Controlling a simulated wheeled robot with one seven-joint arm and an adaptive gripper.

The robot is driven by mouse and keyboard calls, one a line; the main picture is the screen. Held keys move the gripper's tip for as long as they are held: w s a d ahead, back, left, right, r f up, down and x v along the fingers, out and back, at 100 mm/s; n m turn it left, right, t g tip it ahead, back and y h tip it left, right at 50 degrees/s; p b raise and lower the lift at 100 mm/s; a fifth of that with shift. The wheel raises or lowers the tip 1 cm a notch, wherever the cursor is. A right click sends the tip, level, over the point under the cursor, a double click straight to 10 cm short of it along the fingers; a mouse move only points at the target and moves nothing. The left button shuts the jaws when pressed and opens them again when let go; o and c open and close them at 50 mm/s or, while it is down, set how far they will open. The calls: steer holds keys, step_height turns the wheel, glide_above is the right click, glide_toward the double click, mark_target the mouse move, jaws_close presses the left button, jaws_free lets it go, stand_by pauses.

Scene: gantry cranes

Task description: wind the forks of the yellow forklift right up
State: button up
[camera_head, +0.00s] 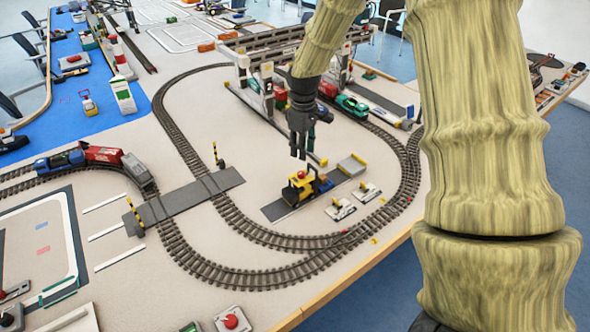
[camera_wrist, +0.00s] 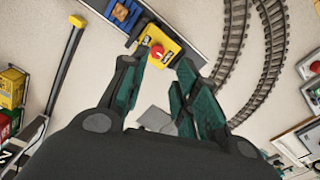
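The yellow forklift (camera_head: 299,190) stands on a dark strip on the table, with a red knob (camera_head: 301,175) on its top. In the wrist view the forklift's yellow body (camera_wrist: 176,47) is at the top centre, and the red knob (camera_wrist: 156,52) shows just beyond and between my fingertips. My gripper (camera_head: 298,154) points down above the forklift in the head view. In the wrist view my gripper (camera_wrist: 157,72) is open, with a clear gap between its fingers and nothing in it. The forks are too small to make out their height.
Curved rail track (camera_head: 246,228) runs round the near side of the forklift. Two small plates with yellow levers (camera_head: 341,207) lie to its right. The gantry crane (camera_head: 262,82) stands behind my gripper. A grey level crossing (camera_head: 186,200) lies to the left.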

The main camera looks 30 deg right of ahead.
mark_target(302, 173)
steer(key=shift+w+d+f+p, duration=0.15)
steer(key=shift+f+p, duration=0.5)
steer(key=shift+f, duration=1.85)
steer(key=shift+w+a+f+p, duration=0.15)
steer(key=shift+f+p, duration=0.5)
steer(key=shift+f, duration=1.8)
steer(key=shift+d, duration=0.1)
jaws_close()
